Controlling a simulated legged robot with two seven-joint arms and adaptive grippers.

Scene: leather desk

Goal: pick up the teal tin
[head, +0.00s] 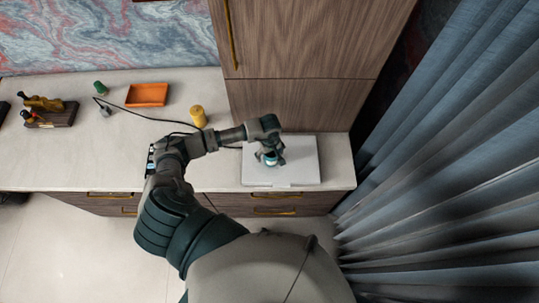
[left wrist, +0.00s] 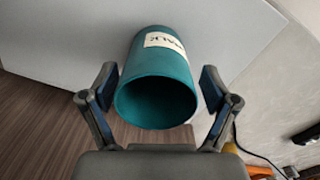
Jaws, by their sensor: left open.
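The teal tin (head: 271,159) stands on a flat white slab (head: 307,173) at the right end of the desk, partly hidden by my left gripper (head: 268,153). In the left wrist view the tin (left wrist: 152,75) shows its open, empty-looking mouth towards the camera and a pale label with dark letters on its side. My left gripper (left wrist: 160,88) is open, with one finger on each side of the tin. Narrow gaps seem to show between the fingers and its wall. My right gripper is not in view.
A wooden holder (head: 52,116) is at far left. A wooden cabinet (head: 305,100) rises behind the slab; blue curtains (head: 450,140) hang right.

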